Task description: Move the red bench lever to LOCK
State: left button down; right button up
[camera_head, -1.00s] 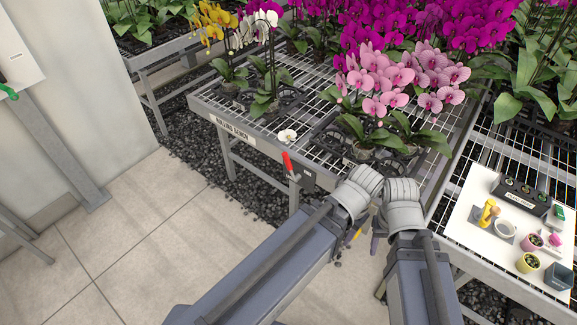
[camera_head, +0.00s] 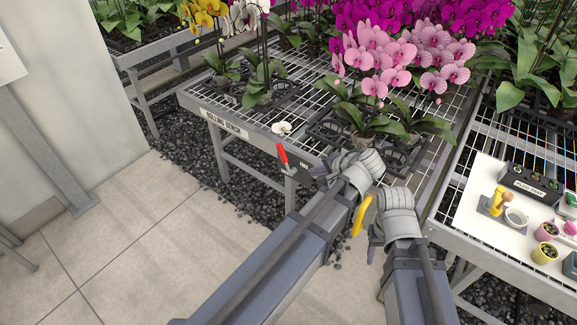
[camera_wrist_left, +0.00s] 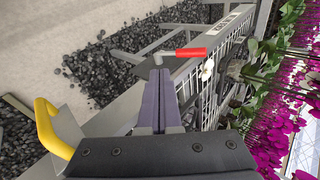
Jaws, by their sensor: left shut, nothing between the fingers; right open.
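The red lever (camera_head: 282,153) is on the near side of the wire-mesh rolling bench (camera_head: 213,115), its grip tilted up and left in the head view. In the left wrist view the red grip (camera_wrist_left: 192,52) lies crosswise just beyond the fingertips. A dark plate (camera_head: 298,170) sits by its pivot; its lettering is too small to read. My left gripper (camera_head: 320,172) is shut and empty, just right of the lever; its purple fingers (camera_wrist_left: 158,75) point at the lever base without a visible grasp. My right gripper (camera_head: 374,248) is open, low and further right, mostly hidden.
A curved yellow handle (camera_head: 363,216) shows beside my right wrist. Potted orchids (camera_head: 375,90) stand on the bench, and a white flower (camera_head: 282,128) lies near its edge. A potting table (camera_head: 480,205) with pots is at right. The floor (camera_head: 110,245) at left is clear.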

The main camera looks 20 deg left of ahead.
pick_arm(q)
jog(key=shift+m+t+y, duration=0.4)
jog(key=shift+t+y, duration=0.3)
jog(key=shift+y, duration=0.2)
jog(key=w+a, duration=0.1)
jog(key=w+a+b, duration=0.1)
jog(key=w, duration=0.1)
jog(key=shift+w+a+r, duration=0.1)
jog(key=shift+w+r, duration=0.15)
jog(key=shift+r, duration=0.15)
pick_arm(e)
notch_tip(320, 180, down, 2)
jog(key=shift+f, duration=0.1)
jog(key=shift+f, duration=0.1)
pick_arm(q)
jog(key=b, duration=0.7)
send_near(284, 154)
jog(key=x, duration=0.5)
jog(key=shift+f, duration=0.35)
jog(key=shift+w+a+f, duration=0.15)
jog(key=shift+w+a, duration=0.1)
jog(key=shift+a, duration=0.35)
pick_arm(e)
notch_tip(284, 154, down, 7)
